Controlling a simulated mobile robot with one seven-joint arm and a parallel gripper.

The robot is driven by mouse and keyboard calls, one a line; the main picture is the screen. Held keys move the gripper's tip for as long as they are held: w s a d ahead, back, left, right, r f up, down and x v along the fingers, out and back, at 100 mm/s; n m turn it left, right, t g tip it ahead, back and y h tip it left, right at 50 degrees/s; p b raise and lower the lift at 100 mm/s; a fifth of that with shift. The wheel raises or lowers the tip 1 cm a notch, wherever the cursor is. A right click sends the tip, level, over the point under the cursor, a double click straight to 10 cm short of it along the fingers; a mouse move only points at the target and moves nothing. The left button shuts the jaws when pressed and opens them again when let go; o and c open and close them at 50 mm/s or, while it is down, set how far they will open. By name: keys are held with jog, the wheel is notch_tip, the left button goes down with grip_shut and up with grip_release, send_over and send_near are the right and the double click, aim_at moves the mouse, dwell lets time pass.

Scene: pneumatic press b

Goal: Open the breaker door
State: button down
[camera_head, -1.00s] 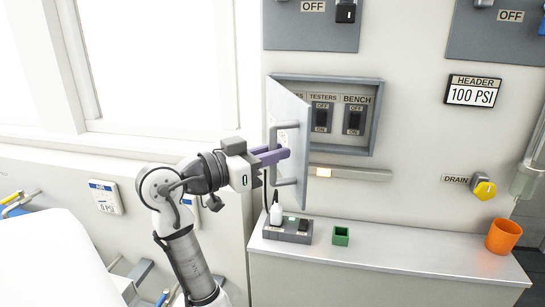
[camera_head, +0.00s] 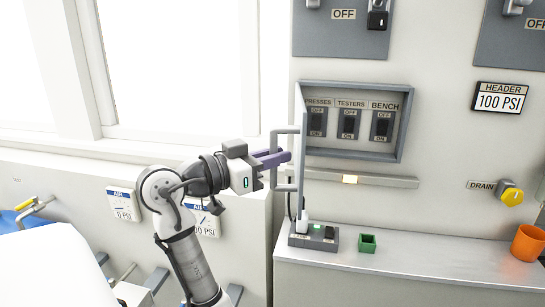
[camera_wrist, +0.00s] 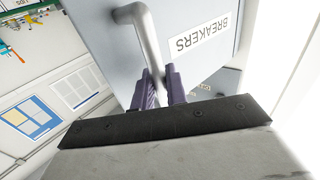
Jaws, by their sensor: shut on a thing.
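The breaker door (camera_head: 301,135) is swung out from the wall and shows nearly edge-on in the head view. Its inside box, the breaker box (camera_head: 303,92), shows three dark switches labelled PRESSES, TESTERS and BENCH. The door's grey bar handle (camera_head: 275,165) stands off its outer face. My gripper (camera_head: 287,157) has its purple fingers at the handle. In the wrist view my gripper (camera_wrist: 164,82) is shut on the handle (camera_wrist: 148,40), beside the BREAKERS label (camera_wrist: 203,36) on the door face (camera_wrist: 95,45). The fingers hide part of the handle.
A window (camera_head: 185,60) is at the left.

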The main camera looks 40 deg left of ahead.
jog(key=shift+r, duration=0.1)
jog(key=c, duration=1.5)
grip_release()
jog(key=shift+w, duration=0.15)
jog(key=b+v, duration=0.3)
jog(key=v, duration=1.1)
jog(key=shift+d, duration=0.1)
